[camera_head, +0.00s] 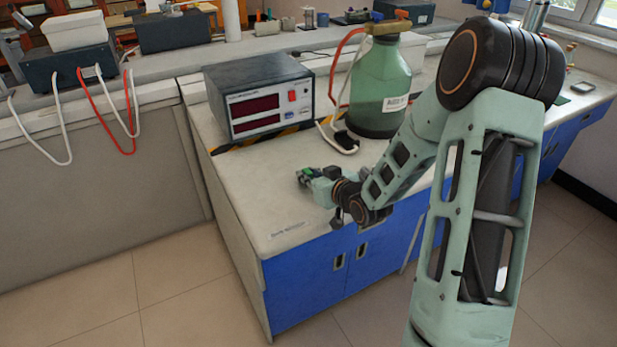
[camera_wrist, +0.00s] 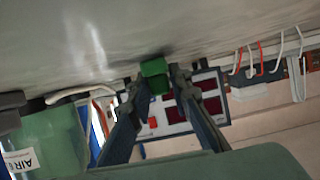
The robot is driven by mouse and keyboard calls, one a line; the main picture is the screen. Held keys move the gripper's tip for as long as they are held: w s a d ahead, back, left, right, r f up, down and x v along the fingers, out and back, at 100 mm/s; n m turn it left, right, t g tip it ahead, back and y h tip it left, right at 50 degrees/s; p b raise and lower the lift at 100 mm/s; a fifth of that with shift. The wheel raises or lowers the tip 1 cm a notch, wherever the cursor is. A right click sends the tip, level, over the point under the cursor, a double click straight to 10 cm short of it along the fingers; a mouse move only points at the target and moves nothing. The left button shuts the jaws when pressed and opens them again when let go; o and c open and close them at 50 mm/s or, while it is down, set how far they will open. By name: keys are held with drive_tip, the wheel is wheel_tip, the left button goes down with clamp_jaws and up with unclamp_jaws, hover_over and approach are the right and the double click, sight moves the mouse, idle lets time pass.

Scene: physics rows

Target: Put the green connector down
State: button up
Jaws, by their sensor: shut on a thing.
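The green connector (camera_wrist: 155,76) is a small bright green block held between the two fingertips of my gripper (camera_wrist: 155,88) in the wrist view. My gripper is shut on it. In the head view my gripper (camera_head: 308,174) is low over the front part of the white bench top (camera_head: 240,190), and a bit of green shows at its tip. In the wrist view the bench surface (camera_wrist: 210,30) fills the top of the picture, close to the connector. I cannot tell whether the connector touches the surface.
A grey device with red displays (camera_head: 262,97) stands behind my gripper, with black-yellow tape along its base. A large green bottle (camera_head: 380,85) with hoses stands to the right. The bench top left of my gripper is clear.

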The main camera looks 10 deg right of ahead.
drive_tip(key=shift+f, duration=0.2)
drive_tip(key=o, duration=0.9)
drive_tip(key=shift+o, duration=0.2)
